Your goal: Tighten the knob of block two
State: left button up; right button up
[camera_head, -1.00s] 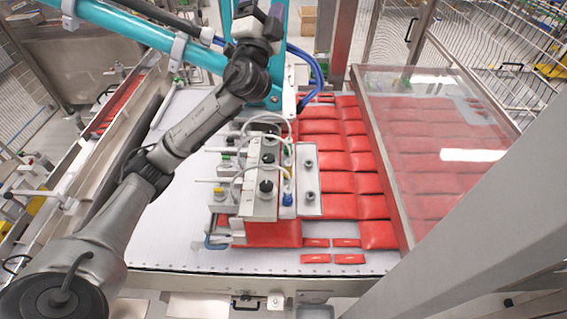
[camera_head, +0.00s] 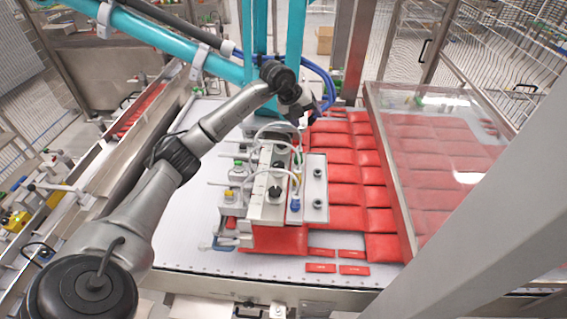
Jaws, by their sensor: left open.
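The vacuum picker (camera_head: 265,213) is a metal assembly with black knobs, hoses and fittings, above the red packs. One black knob (camera_head: 275,193) stands on its front top face. Another dark knob (camera_head: 279,167) sits behind it, partly covered by hoses. Two grey fittings are on the plate (camera_head: 315,187) at its right. I cannot tell which part is block two. My left gripper (camera_head: 304,116) is open at the far end of the picker, beyond the knobs and near the blue hoses. Its fingers are small and hard to make out. My right gripper is not in view.
Rows of red packs (camera_head: 343,174) lie right of the picker, beside a clear-topped guard (camera_head: 425,130). A teal beam (camera_head: 160,38) and blue hoses (camera_head: 322,77) are at the back. The white conveyor surface (camera_head: 190,235) is clear at the left.

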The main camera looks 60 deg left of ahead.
aim_at(279, 164)
pick_arm(q)
jog(key=s+a+f+n+g+y, duration=0.1)
jog(key=s+a+f+n+g, duration=0.15)
jog(key=s+n+g, duration=0.5)
jog(key=f, duration=0.4)
jog(key=f+m+p, duration=0.1)
jog(key=f, duration=0.4)
jog(key=s+f+m+t, duration=0.1)
jog(key=f, duration=0.4)
jog(key=shift+d+p, duration=0.3)
jog(key=shift+p, duration=0.1)
jog(key=c, duration=0.9)
